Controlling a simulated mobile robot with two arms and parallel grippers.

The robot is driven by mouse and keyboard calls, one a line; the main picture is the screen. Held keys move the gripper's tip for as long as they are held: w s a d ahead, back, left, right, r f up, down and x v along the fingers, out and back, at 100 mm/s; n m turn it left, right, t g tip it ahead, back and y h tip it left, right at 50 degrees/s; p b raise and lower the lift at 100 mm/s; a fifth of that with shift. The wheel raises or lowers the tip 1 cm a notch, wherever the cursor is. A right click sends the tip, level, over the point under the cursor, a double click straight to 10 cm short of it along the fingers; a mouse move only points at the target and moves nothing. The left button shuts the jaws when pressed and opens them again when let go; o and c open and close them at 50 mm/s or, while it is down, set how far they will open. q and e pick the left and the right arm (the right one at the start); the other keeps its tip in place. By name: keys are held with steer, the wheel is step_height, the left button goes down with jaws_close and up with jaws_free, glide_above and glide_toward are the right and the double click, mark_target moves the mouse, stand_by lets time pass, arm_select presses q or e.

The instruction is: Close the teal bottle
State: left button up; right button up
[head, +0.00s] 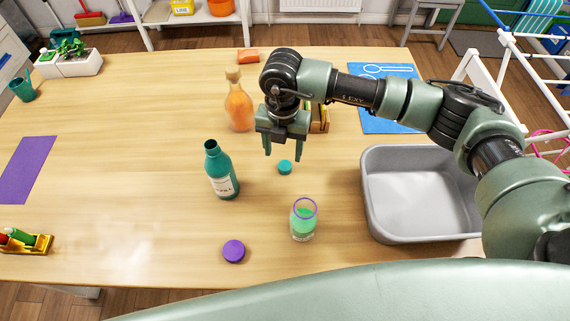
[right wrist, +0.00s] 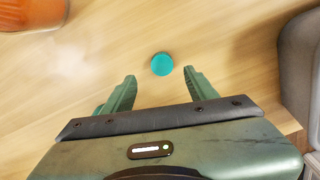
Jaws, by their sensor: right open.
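The teal bottle (head: 221,172) stands upright and uncapped on the wooden table, left of the middle in the head view. A teal cap (head: 285,167) lies on the table to its right. My right gripper (head: 283,152) is open, fingers pointing down, above and just behind the cap. In the right wrist view the cap (right wrist: 162,64) lies ahead of and between the open fingertips (right wrist: 160,78), with nothing held. My left gripper is not in view.
A corked orange bottle (head: 239,108) stands behind the teal bottle. A jar with green contents (head: 303,221) and a purple lid (head: 234,251) are nearer me. A grey basin (head: 420,195) sits at the right. The table's left middle is mostly clear.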

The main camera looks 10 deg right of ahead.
mark_target(285, 165)
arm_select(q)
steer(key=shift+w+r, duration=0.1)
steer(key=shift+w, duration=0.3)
arm_select(e)
steer(key=shift+f, duration=0.35)
steer(key=f, duration=0.1)
steer(key=f+p, duration=0.1)
steer(key=f, duration=0.2)
steer(key=shift+d+f, duration=0.1)
steer(key=shift+d, duration=0.15)
steer(key=shift+f, duration=0.55)
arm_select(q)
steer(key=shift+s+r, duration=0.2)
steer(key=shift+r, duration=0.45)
arm_select(e)
jaws_close()
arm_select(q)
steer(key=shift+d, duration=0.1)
arm_select(e)
steer(key=shift+r, duration=0.1)
